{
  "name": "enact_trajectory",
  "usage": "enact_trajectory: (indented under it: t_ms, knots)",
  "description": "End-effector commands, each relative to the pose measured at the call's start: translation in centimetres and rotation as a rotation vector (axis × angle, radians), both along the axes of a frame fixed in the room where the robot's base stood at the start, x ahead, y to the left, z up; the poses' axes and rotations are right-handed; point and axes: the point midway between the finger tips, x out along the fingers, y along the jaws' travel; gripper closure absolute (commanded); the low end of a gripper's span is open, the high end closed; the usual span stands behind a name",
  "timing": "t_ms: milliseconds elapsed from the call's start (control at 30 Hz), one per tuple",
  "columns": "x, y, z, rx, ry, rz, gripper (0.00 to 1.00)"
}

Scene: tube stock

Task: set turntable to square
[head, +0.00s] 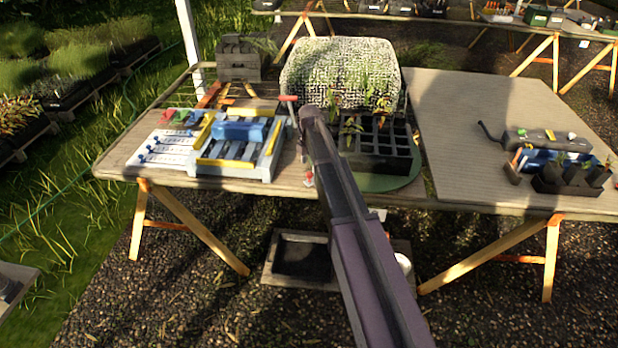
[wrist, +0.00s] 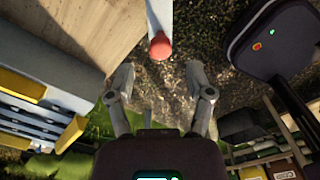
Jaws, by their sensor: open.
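The turntable (head: 402,184) shows as a green round rim at the table's front edge. A black cell tray (head: 385,163) with a few seedlings stands on it; my arm hides its left part. In the wrist view a pale bar with a rounded red end (wrist: 160,46) sticks out past the table edge. A small red end (head: 309,178) also shows at the table front in the head view, left of my arm. My gripper (wrist: 162,82) is open and empty, with the red end ahead of the gap between its fingers, apart from them. My arm hides the gripper in the head view.
A pale blue and yellow rack (head: 240,148) and a white board (head: 168,150) stand left on the table. A textured pale cover (head: 340,68) is behind the tray. The ribbed mat (head: 470,130) at right is mostly clear. A dark tool (head: 545,140) and small pots (head: 570,180) sit at far right.

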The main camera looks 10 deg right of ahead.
Motion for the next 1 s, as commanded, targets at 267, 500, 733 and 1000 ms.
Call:
enact_trajectory:
  t_ms: [267,500,733,1000]
  knots:
    - [0.0,0.0,-2.5,0.000,0.000,0.000,0.32]
    - [0.0,0.0,-3.7,0.000,0.000,0.000,0.32]
    - [0.0,0.0,-4.0,0.000,0.000,0.000,0.32]
    - [0.0,0.0,-4.0,0.000,0.000,0.000,0.32]
